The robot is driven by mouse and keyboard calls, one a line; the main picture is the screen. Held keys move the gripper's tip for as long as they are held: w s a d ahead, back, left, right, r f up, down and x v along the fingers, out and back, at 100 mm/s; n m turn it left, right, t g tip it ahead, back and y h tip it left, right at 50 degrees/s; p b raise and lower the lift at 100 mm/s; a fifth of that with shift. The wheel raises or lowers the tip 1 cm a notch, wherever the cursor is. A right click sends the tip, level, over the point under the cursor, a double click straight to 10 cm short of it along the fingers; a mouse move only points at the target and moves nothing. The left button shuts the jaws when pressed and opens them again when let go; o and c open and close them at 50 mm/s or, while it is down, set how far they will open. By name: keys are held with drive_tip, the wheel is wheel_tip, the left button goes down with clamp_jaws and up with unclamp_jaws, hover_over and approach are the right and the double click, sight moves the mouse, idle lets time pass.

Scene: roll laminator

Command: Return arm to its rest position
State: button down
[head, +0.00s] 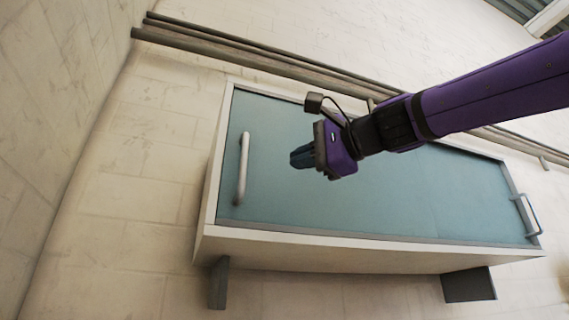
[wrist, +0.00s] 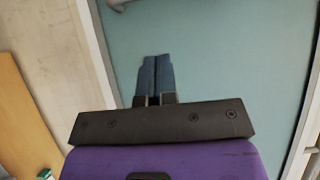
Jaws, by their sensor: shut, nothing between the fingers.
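My gripper (head: 299,157) is at the end of my purple arm, which reaches in from the right in the head view. It is in front of the teal front of a cabinet (head: 420,205), right of the grey left handle (head: 242,168) and apart from it. In the wrist view my gripper's blue fingers (wrist: 155,75) are together with nothing between them. The teal surface (wrist: 230,50) lies behind them. Part of a grey handle shows at the top edge of that view.
The cabinet has a pale frame and dark feet (head: 218,284). A second handle (head: 528,214) is at its right end. Pipes (head: 230,60) run along the pale block wall above. A wooden-coloured surface (wrist: 25,125) shows at the left of the wrist view.

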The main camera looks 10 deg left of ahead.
drive_tip(key=shift+v, duration=2.45)
drive_tip(key=d+f+n+t+h, duration=0.1)
drive_tip(key=d+f+h, duration=0.55)
drive_tip(key=f, duration=0.65)
drive_tip(key=d+f+n+t+h, duration=0.1)
drive_tip(key=d+f+h, duration=0.2)
drive_tip(key=d+f, duration=0.8)
drive_tip(key=s+d+f+g+h, duration=0.1)
drive_tip(key=s+d+f, duration=0.3)
drive_tip(key=f, duration=0.4)
drive_tip(key=s+d+f+n+g+h, duration=0.1)
drive_tip(key=s+d+f+h, duration=0.2)
drive_tip(key=d+f, duration=0.3)
drive_tip(key=s+d+f+n+g+h, duration=0.1)
drive_tip(key=s+d+f+h, duration=0.2)
drive_tip(key=d+f, duration=0.3)
wheel_tip(320, 180, down, 5)
drive_tip(key=shift+s+f, duration=0.1)
drive_tip(key=shift+s, duration=0.8)
drive_tip(key=shift+d, duration=0.15)
